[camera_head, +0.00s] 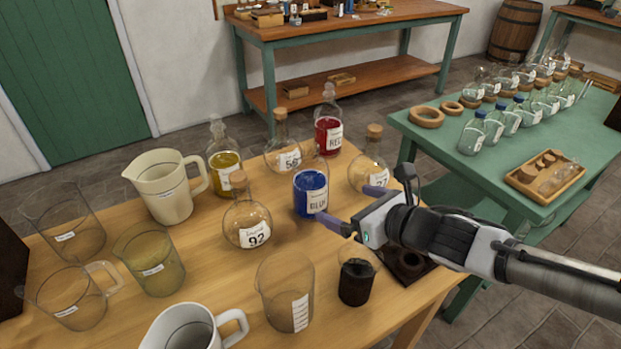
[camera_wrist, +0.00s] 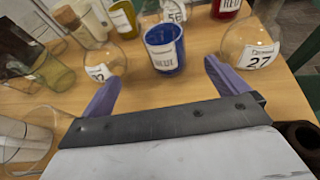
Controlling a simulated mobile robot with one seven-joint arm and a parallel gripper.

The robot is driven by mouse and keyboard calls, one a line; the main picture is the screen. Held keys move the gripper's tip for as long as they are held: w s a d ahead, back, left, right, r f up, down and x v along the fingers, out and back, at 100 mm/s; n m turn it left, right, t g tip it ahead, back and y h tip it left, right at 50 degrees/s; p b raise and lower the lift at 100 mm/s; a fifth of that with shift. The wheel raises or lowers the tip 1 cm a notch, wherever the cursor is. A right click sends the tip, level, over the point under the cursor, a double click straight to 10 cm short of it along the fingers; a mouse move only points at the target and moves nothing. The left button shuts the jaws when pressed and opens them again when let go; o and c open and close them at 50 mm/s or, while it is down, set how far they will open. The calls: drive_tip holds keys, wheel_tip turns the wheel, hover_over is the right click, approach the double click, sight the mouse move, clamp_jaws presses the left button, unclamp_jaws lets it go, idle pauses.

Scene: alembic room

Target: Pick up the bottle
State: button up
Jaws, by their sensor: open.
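A clear bottle of blue liquid labelled BLUE (camera_head: 309,196) stands upright on the wooden table. It also shows in the wrist view (camera_wrist: 164,50), just beyond and between my fingertips. My gripper (camera_head: 354,207) is open, its purple fingers reaching toward the blue bottle from the right, with nothing between them. Corked round flasks stand around it: one labelled 92 (camera_head: 246,220) to the left, one labelled 27 (camera_head: 369,172) to the right, partly behind a finger, and another (camera_head: 283,154) behind. A yellow bottle (camera_head: 225,169) and a red bottle (camera_head: 328,130) stand farther back.
A dark jar (camera_head: 356,284) and a clear beaker (camera_head: 287,295) stand in front of the gripper. A cream jug (camera_head: 168,186), a white mug (camera_head: 193,330) and several glass beakers fill the left side. A green table (camera_head: 440,128) with bottles stands right.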

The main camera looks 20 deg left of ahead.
sight(322, 194)
drive_tip(key=x, duration=0.2)
drive_tip(key=b+x, duration=0.1)
drive_tip(key=x, duration=0.2)
drive_tip(key=b+x, duration=0.1)
drive_tip(key=x, duration=0.2)
drive_tip(key=shift+w+d+f, duration=0.3)
drive_tip(key=shift+x, duration=2.6)
drive_tip(key=shift+f, duration=0.1)
drive_tip(key=shift+c, duration=0.2)
drive_tip(key=c, duration=1.4)
drive_tip(key=shift+c, duration=0.9)
drive_tip(key=shift+r, duration=0.2)
